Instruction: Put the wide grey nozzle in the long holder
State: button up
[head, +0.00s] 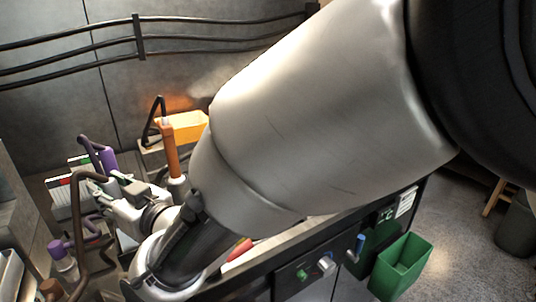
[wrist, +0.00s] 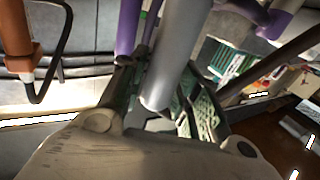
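In the wrist view a wide grey tube (wrist: 178,58), which looks like the wide grey nozzle, stands between the two fingers of my gripper (wrist: 160,95). Its near rounded end sits close to the palm and its upper part runs out of the picture. Whether both fingers press on it is unclear. In the head view my gripper (head: 128,190) is at the lower left, beside a brown bent tube (head: 83,182), and my arm covers much of the picture. I cannot make out the long holder for certain.
An orange-handled tool (head: 171,150) with a black hose stands right of my gripper, before an orange box (head: 190,126). A purple tool (head: 107,159) stands behind it. A green bin (head: 402,266) is on the floor at right. The bench is crowded around the gripper.

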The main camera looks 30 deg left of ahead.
jog(key=shift+o, duration=0.8)
